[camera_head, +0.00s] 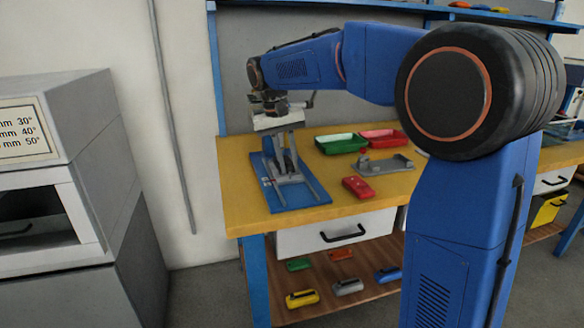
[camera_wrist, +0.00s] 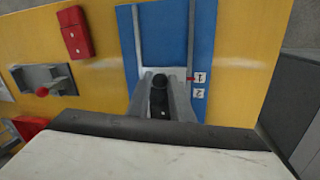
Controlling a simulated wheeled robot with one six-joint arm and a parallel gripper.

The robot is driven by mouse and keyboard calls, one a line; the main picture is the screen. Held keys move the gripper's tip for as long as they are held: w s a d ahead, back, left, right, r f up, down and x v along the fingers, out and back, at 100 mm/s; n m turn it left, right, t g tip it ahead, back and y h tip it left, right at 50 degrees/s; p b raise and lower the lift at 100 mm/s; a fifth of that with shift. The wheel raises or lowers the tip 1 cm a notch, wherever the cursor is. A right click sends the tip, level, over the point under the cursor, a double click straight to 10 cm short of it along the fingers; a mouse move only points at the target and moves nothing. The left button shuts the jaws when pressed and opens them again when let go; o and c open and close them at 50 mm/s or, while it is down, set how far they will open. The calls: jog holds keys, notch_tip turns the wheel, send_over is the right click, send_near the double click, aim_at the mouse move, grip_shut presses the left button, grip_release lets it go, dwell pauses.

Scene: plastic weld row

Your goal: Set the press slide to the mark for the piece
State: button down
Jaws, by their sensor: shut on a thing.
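The press is a blue plate (camera_head: 315,172) with two grey rails on the left of the yellow bench; it also shows in the wrist view (camera_wrist: 205,40). Its grey slide (camera_wrist: 150,74) carries a black knob (camera_wrist: 160,82). My gripper (camera_head: 287,166) is shut on this knob, a finger on each side in the wrist view (camera_wrist: 160,97). A small red pointer (camera_wrist: 190,78) at the slide's edge is level with the white label 1 (camera_wrist: 199,77). The label 2 (camera_wrist: 199,94) is just below it. A red piece (camera_head: 357,187) lies on the bench right of the press.
A grey fixture (camera_head: 385,166) with a red knob, a green tray (camera_head: 340,144) and a red tray (camera_head: 383,138) stand on the bench. A grey cabinet at left bears a chart (camera_head: 22,130) of mm and degrees, partly cut off. Several coloured pieces lie on the lower shelf (camera_head: 330,315).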

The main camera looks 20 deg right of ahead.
jog(key=shift+w, duration=0.1)
jog(key=c, duration=1.6)
grip_release()
jog(key=shift+r, duration=0.15)
jog(key=a+r, duration=0.1)
jog(key=r, duration=0.4)
jog(key=a+r, duration=0.1)
jog(key=r, duration=0.5)
jog(key=a+r, duration=0.1)
jog(key=r, duration=0.5)
jog(key=shift+w+a, duration=0.1)
jog(key=shift+w, duration=0.2)
